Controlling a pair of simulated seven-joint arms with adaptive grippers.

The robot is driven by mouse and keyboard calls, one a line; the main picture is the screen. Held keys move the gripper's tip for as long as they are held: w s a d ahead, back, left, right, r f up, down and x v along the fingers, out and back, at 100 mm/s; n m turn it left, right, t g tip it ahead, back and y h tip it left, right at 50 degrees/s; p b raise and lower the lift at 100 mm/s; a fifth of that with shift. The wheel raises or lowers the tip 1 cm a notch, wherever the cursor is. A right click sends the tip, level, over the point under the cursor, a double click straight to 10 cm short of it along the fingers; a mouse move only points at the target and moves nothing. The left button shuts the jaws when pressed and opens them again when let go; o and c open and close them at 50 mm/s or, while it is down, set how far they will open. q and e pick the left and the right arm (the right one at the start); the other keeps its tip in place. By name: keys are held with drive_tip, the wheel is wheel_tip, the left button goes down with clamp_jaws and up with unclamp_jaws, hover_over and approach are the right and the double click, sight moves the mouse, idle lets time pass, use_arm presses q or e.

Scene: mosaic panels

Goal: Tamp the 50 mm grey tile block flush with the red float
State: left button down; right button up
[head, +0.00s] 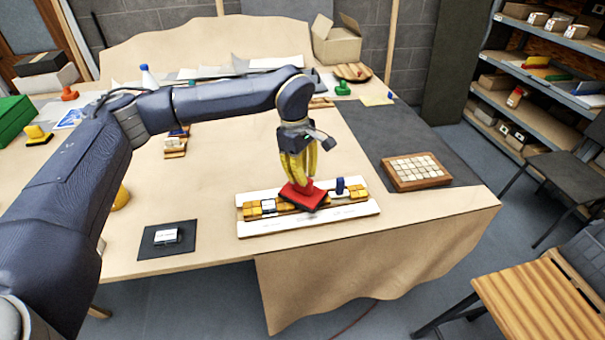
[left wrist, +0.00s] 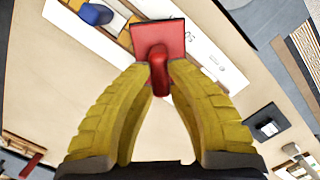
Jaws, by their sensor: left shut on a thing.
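My left gripper (head: 299,178) has yellow fingers and is shut on the handle of the red float (head: 304,196). The float's flat red pad is over the middle of the white mosaic panel (head: 352,213), hiding part of its row of amber tiles (head: 283,207). I cannot tell whether the pad touches the tiles. In the left wrist view the yellow fingers (left wrist: 158,80) close around the handle, with the square red pad (left wrist: 160,36) beyond. A pale grey block (head: 268,206) sits in the row left of the float. I cannot tell which block is the 50 mm one. My right gripper is not in view.
A blue upright piece (head: 340,185) stands on the panel just right of the float. A black mat (head: 148,248) with a pale block (head: 165,236) lies at the front left. A wooden tray (head: 418,184) of pale tiles is at right. The table behind the panel is mostly clear.

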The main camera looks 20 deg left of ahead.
use_arm(q)
drive_tip(key=shift+s+f, duration=0.15)
drive_tip(key=shift+f, duration=0.9)
idle(2.0)
drive_tip(key=shift+r, duration=3.7)
